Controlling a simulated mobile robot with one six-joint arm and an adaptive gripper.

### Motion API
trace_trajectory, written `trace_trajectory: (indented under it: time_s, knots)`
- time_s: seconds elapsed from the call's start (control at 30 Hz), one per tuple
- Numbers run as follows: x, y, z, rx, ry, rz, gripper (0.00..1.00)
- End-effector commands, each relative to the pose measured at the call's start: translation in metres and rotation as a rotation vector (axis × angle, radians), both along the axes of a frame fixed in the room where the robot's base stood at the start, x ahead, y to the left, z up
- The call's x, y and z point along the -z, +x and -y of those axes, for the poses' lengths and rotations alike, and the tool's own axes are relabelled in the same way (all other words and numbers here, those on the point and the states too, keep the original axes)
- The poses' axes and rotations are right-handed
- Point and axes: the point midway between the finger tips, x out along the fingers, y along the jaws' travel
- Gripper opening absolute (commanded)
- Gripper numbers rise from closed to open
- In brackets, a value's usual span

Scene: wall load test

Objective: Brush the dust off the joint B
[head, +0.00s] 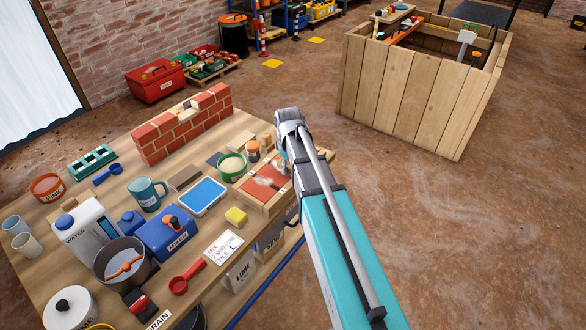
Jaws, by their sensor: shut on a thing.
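My arm reaches in from the lower right, and its grey joint is at the upper middle beside the table's right edge. My gripper does not show, nor does anything it may hold. A red panel with whitish dust patches (268,181) lies on a wooden base at the table's right edge, partly behind my arm. A small red brick wall (182,128) stands at the back of the table, with a pale gap in its top course. I cannot make out a label for joint B, and no brush can be clearly identified.
A wooden crate (415,90) stands at the upper right. The floor (460,230) on the right is clear.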

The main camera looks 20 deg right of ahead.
Motion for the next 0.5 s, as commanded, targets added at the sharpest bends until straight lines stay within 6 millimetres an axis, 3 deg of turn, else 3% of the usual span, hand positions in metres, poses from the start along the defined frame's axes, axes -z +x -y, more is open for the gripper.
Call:
trace_trajectory:
  time_s: [0.5]
  knots:
    - [-0.0006, 0.0083, -0.0062, 0.001, 0.0, 0.0, 0.14]
